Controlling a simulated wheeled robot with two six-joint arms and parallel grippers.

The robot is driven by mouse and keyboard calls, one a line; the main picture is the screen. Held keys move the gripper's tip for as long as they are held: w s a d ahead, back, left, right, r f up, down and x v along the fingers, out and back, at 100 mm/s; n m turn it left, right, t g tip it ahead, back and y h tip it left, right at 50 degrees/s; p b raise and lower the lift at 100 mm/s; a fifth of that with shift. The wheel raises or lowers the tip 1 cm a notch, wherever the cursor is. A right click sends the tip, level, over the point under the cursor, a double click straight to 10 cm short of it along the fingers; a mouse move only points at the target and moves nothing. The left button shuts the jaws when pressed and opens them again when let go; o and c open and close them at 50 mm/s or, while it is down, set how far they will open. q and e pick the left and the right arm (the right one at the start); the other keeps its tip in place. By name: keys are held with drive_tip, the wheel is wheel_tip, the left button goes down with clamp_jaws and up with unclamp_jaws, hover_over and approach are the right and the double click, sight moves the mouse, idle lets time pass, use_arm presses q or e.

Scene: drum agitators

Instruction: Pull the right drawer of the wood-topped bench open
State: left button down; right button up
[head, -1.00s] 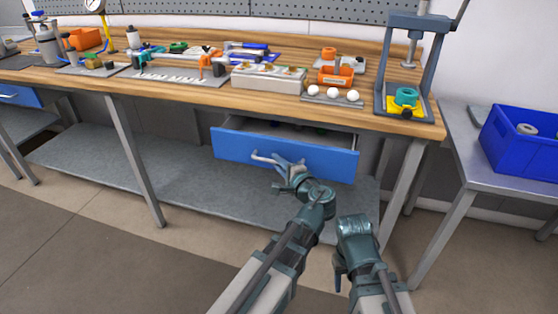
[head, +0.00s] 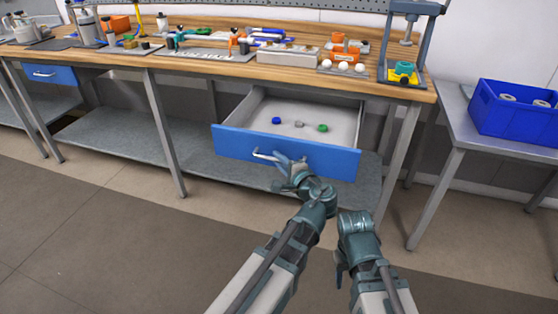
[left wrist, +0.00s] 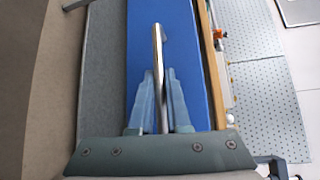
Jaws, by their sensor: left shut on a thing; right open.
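The right drawer (head: 230,143) of the wood-topped bench (head: 195,66) stands well open, its blue front pulled out toward me. Inside its grey tray lie a blue piece (head: 277,121), a small grey piece (head: 299,125) and a green piece (head: 323,128). My left gripper (head: 283,162) is shut on the drawer's metal bar handle (head: 264,156). In the left wrist view the handle (left wrist: 158,50) runs between the two fingers (left wrist: 160,105) in front of the blue drawer front (left wrist: 185,60). My right gripper (head: 342,272) hangs low beside the left arm, empty, its fingers partly hidden.
A closed blue left drawer (head: 46,75) is at the far left. A blue bin (head: 512,118) stands on a grey side table (head: 455,125) at right. A grey lower shelf (head: 110,140) runs under the bench. The floor (head: 100,235) in front is clear.

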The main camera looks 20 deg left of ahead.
use_arm(q)
drive_tip(key=c, duration=0.9)
unclamp_jaws()
drive_tip(key=shift+s+d, duration=0.1)
use_arm(e)
drive_tip(key=shift+d, duration=0.15)
